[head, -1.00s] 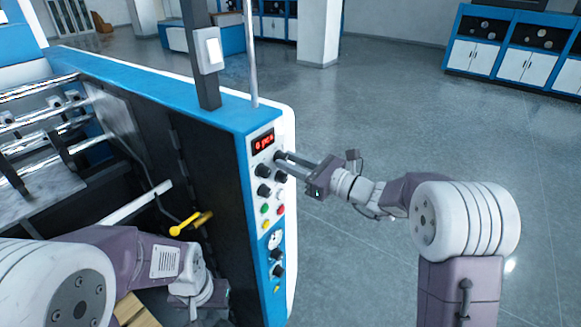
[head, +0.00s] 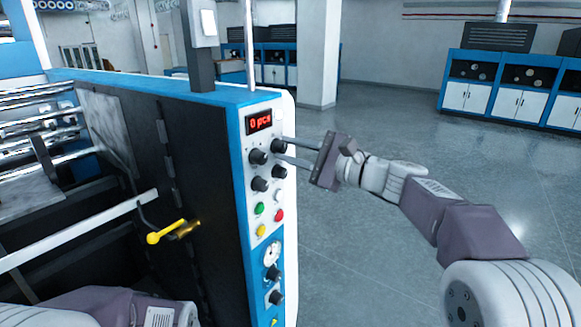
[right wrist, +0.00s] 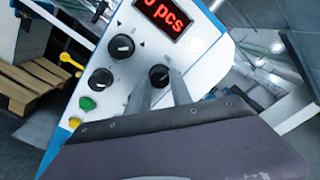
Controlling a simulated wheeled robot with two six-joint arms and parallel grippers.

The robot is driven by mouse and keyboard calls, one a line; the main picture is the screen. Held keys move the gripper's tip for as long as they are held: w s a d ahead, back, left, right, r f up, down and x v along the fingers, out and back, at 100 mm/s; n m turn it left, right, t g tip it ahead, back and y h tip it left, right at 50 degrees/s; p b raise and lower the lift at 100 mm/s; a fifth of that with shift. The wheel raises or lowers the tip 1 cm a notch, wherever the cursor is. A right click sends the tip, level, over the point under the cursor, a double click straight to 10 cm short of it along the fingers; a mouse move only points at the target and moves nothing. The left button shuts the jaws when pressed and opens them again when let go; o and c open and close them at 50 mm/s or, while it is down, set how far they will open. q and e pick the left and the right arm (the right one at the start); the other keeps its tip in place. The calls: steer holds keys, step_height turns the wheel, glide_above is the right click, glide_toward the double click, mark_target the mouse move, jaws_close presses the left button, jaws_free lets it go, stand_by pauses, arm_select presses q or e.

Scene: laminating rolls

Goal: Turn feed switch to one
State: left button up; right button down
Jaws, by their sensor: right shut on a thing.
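The machine's control panel (head: 266,190) has a red display reading "0 pcs" (head: 260,122) and several black knobs below it. My right gripper (head: 284,149) reaches in from the right, with its two long fingers on either side of the upper right knob (head: 278,146). It is shut on that knob. I cannot read any label that names the feed switch. My left arm shows at the lower left, but its gripper is out of view.
Another black knob (head: 258,157) sits left of the held one, and a third (head: 261,184) is below. Green (head: 259,208), red (head: 279,215) and yellow (head: 262,230) buttons lie lower. A yellow-ended lever (head: 167,234) projects from the machine's dark side. The floor at right is clear.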

steer(key=shift+n+b, duration=0.8)
steer(key=c, duration=1.1)
jaws_free()
steer(key=shift+c, duration=0.2)
steer(key=shift+s+d, duration=0.15)
steer(key=shift+d, duration=0.1)
steer(key=b+v, duration=0.2)
steer(key=v, duration=0.6)
steer(key=shift+d, duration=0.15)
steer(key=shift+s, duration=0.1)
